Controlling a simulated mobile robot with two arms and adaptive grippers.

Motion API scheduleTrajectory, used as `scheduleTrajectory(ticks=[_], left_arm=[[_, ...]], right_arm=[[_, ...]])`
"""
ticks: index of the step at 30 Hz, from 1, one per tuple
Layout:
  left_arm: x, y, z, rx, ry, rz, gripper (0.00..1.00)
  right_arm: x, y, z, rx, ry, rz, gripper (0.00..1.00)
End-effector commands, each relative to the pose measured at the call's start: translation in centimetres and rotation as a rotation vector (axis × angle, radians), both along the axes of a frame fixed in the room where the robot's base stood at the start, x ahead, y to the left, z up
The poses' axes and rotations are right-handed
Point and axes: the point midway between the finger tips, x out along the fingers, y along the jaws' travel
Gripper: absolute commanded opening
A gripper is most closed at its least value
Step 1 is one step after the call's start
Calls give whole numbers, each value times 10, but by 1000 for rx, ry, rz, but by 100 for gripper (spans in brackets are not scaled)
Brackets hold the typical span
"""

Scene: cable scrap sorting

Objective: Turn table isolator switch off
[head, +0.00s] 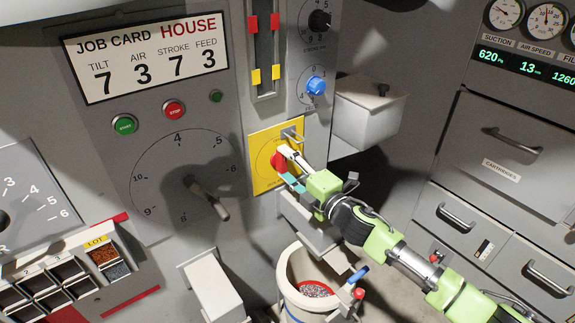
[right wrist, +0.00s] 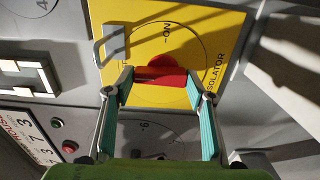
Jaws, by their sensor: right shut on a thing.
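The isolator switch is a red rotary handle (head: 279,160) on a yellow plate (head: 262,138) at the middle of the grey panel. In the right wrist view the red handle (right wrist: 162,76) lies across the picture, and the yellow plate (right wrist: 228,30) shows the words ON and ISOLATOR. My right gripper (head: 287,166) is at the plate with its fingers on either side of the handle, shut on it. The fingers also show in the right wrist view (right wrist: 160,88). The fingers hide part of the plate's lower marking. My left gripper is not in view.
A metal hasp (head: 291,134) sticks out at the plate's upper right. A grey box (head: 366,112) juts out to the right. A large dial (head: 180,175) with a lever is left of the plate. A pale bucket (head: 290,275) stands below.

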Motion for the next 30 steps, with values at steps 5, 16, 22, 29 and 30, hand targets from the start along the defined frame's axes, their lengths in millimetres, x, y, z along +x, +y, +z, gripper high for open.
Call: scheduleTrajectory(ticks=[5, 16, 22, 29, 30], left_arm=[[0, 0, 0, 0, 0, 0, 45], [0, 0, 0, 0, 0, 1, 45], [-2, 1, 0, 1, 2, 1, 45], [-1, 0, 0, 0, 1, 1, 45], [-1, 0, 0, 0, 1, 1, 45]], right_arm=[[0, 0, -2, -6, -2, 0, 28], [0, 0, -1, -4, -2, 0, 67], [-2, -2, -1, -3, -1, 0, 67], [-25, -19, -2, -4, 1, -1, 67], [-31, -24, -2, -3, 1, -1, 67]])
